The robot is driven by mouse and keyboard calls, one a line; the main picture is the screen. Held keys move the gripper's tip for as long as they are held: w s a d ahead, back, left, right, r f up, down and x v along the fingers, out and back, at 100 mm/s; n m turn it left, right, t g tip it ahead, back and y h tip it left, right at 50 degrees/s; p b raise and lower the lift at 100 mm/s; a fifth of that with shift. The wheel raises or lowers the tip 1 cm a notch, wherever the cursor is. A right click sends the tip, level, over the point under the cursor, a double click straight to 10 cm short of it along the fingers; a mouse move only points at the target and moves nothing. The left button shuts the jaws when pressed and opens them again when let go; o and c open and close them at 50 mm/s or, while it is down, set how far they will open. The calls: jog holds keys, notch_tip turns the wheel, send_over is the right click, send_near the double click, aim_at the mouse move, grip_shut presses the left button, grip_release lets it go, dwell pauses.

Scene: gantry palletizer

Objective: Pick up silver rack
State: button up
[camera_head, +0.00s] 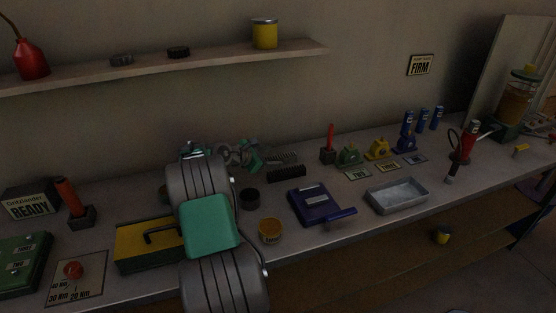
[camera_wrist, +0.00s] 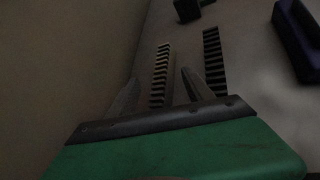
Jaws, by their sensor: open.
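The silver rack (camera_head: 284,157) is a short pale toothed bar lying on the bench near the wall, behind a dark toothed rack (camera_head: 287,173). In the wrist view the silver rack (camera_wrist: 160,72) lies lengthwise ahead of my gripper, with its near end seen between the two fingers. My gripper (camera_wrist: 158,82) is open with nothing held. In the head view my gripper (camera_head: 246,156) is just left of the silver rack, partly hidden by my arm. I cannot tell its exact height above the bench.
The dark rack (camera_wrist: 214,62) lies close beside the silver rack, to its right in the wrist view. A blue device (camera_head: 314,204), a black cup (camera_head: 250,198) and a block with a red handle (camera_head: 328,155) are nearby. A shelf (camera_head: 190,67) runs along the wall above.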

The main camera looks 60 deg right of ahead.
aim_at(276, 158)
jog(key=x, duration=0.3)
jog(key=shift+f, duration=0.15)
jog(key=shift+a, duration=0.1)
jog(key=c, duration=1.2)
jog(key=shift+s, duration=0.1)
grip_shut()
